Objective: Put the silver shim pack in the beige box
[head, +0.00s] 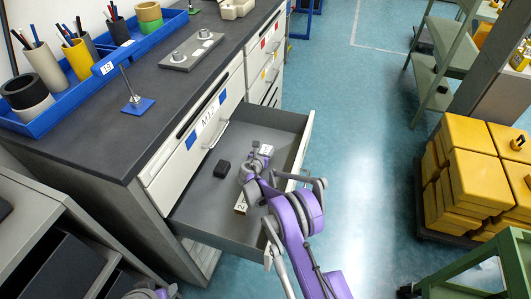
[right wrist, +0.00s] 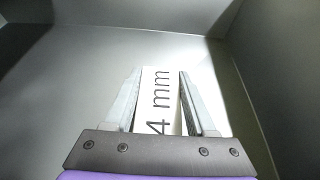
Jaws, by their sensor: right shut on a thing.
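My right gripper (head: 260,155) is inside the open grey drawer (head: 200,221). In the right wrist view its two fingers (right wrist: 160,100) are closed on the sides of a flat pack with a white face marked "4 mm" (right wrist: 160,88). This looks like the silver shim pack; its pale face (head: 266,150) shows small at the fingertips in the head view. A small beige-edged block marked "2" (head: 241,204) lies nearer in the drawer, partly behind my arm. I cannot pick out the beige box with certainty.
A small black block (head: 222,169) lies in the drawer, left of my gripper. The dark worktop holds a blue tray (head: 104,66) of cups, a metal plate (head: 192,51) and a cream object (head: 236,9). Yellow crates (head: 478,175) stand right; the floor between is clear.

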